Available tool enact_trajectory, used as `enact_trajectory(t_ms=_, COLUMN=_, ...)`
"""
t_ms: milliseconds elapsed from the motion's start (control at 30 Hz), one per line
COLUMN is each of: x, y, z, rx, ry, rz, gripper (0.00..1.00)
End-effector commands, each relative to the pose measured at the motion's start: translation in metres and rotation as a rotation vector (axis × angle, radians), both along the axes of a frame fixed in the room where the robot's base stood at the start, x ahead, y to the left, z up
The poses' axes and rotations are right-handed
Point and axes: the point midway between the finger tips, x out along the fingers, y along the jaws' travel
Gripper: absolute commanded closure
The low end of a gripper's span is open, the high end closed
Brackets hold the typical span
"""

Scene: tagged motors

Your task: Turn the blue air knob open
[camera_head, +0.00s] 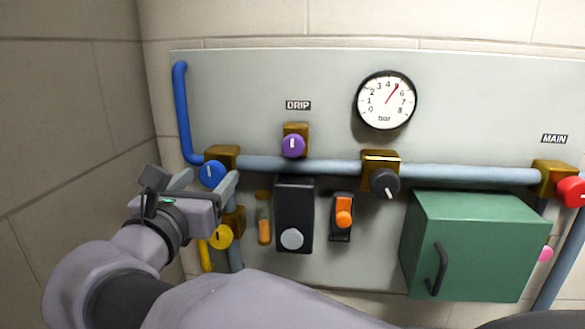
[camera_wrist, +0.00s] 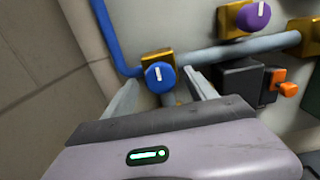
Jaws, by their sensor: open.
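The blue air knob (camera_head: 211,174) sits on a brass block at the left end of the grey pipe, under the blue pipe. A white mark on its face points up, slightly tilted. It also shows in the wrist view (camera_wrist: 159,76), where its white mark is near upright. My gripper (camera_head: 207,181) is open, its two fingers to the left and right of the blue knob. In the wrist view my gripper (camera_wrist: 158,90) has the knob between and beyond its fingertips. I cannot tell whether the fingers touch it.
A yellow knob (camera_head: 221,237) is just below my gripper. A purple knob (camera_head: 293,145) under the DRIP label, a black box (camera_head: 294,215) and an orange switch (camera_head: 343,212) are to the right. Farther right are a black knob (camera_head: 385,182), a green cabinet (camera_head: 474,246) and a red knob (camera_head: 571,191).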

Motion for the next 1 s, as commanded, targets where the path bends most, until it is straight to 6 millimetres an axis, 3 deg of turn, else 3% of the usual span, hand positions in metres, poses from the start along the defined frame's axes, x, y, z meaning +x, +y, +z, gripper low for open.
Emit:
enact_trajectory(t_ms=133, x=0.0102, y=-0.0009, z=0.0002, rx=0.000, ry=0.000, rz=0.000, gripper=0.35)
enact_trajectory(t_ms=367, x=0.0109, y=-0.0010, z=-0.0003, rx=0.001, ry=0.000, rz=0.001, gripper=0.35)
enact_trajectory(t_ms=700, x=0.0106, y=-0.0008, z=-0.0002, rx=0.001, ry=0.000, rz=0.001, gripper=0.97)
enact_trajectory(t_ms=1000, x=0.0105, y=-0.0008, z=-0.0030, rx=0.052, ry=-0.004, rz=0.001, gripper=0.97)
